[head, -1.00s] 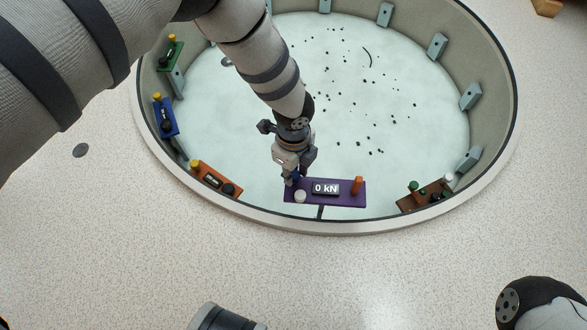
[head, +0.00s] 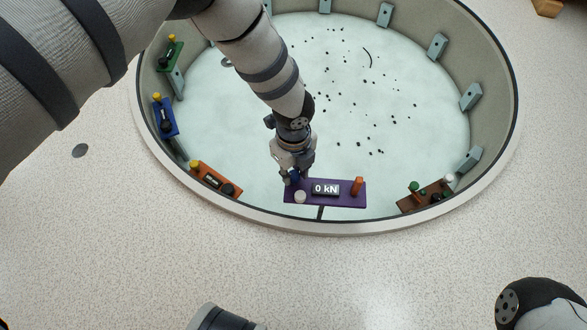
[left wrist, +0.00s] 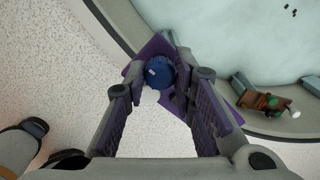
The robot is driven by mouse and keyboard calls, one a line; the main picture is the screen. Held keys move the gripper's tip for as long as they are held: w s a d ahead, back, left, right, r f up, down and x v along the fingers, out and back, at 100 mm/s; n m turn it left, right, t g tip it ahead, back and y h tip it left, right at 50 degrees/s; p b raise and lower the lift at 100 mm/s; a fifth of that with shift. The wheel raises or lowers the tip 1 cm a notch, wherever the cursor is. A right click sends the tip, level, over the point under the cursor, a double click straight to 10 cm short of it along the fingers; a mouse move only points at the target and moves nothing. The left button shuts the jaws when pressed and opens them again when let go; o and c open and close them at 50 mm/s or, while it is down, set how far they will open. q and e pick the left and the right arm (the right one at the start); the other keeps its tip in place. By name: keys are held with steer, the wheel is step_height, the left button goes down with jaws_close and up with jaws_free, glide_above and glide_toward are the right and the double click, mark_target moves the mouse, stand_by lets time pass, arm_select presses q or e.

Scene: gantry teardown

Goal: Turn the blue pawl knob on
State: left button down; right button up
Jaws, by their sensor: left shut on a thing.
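The blue pawl knob (left wrist: 160,73) sits at one end of a purple panel (head: 325,202) on the near rim of the round pit. It is round, with a small pale mark on top. My left gripper (head: 292,174) reaches down to the panel's left end. In the left wrist view its fingers are shut on the knob, one on each side. In the head view the gripper mostly hides the knob. My right gripper is not in view.
The purple panel also carries a "0 kN" display (head: 325,189), a white knob (head: 300,197) and an orange post (head: 357,185). An orange panel (head: 205,171) lies to the left, a brown one (head: 409,204) to the right. Dark debris dots the pit floor.

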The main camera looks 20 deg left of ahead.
mark_target(293, 174)
arm_select(q)
steer(key=c, duration=1.3)
jaws_free()
steer(key=shift+c, duration=0.2)
step_height(293, 174, up, 12)
